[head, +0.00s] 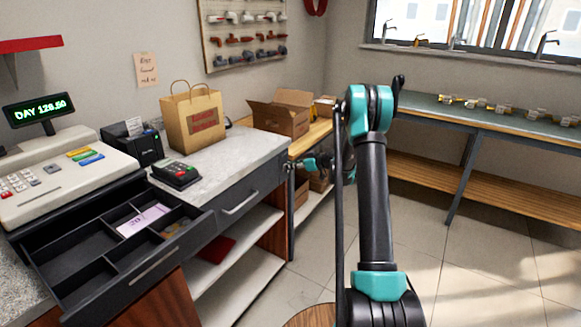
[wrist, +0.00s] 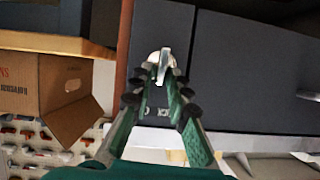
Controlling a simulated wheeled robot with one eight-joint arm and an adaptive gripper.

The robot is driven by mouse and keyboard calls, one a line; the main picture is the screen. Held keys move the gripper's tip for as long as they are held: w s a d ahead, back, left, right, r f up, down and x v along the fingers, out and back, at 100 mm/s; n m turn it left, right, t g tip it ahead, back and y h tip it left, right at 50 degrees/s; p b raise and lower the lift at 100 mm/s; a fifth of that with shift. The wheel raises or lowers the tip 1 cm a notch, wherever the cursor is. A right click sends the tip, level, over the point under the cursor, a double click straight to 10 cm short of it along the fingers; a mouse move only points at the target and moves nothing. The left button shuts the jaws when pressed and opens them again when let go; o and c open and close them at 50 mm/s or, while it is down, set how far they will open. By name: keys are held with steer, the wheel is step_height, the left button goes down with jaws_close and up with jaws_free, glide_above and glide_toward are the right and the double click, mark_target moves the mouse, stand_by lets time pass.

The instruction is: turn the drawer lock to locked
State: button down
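The drawer lock (wrist: 164,60) shows in the wrist view as a silver round knob with a raised tab on a dark drawer front (wrist: 235,75). The tab stands nearly upright in that picture, slightly slanted. Lettering below it is partly hidden by the fingers. My gripper (wrist: 163,71) is open, with its fingertips on either side of the tab; a small gap seems to show, and contact cannot be told. In the head view my gripper (head: 312,164) is at the right end of the counter. The lock itself cannot be made out there.
A drawer handle (head: 240,203) sits left of my gripper. The open cash drawer (head: 75,290) juts out at left. A paper bag (head: 193,120) and card terminal (head: 176,174) stand on the counter. A cardboard box (head: 280,113) is on the shelf behind. The floor at right is clear.

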stand_by(0.5)
steer(key=m+g+y, duration=0.1)
steer(key=m+y, duration=0.1)
steer(key=m, duration=0.2)
steer(key=w+f+m+g+y, duration=0.1)
steer(key=m+y, duration=0.1)
steer(key=m, duration=0.2)
steer(key=m+g+y, duration=0.1)
steer(key=m+y, duration=0.1)
steer(key=m, duration=0.2)
steer(key=shift+w+d+f+m, duration=0.25)
steer(key=shift+d+f+m, duration=0.05)
steer(key=shift+f, duration=0.1)
stand_by(0.6)
steer(key=c, duration=1.6)
jaws_free()
steer(key=shift+d, duration=0.1)
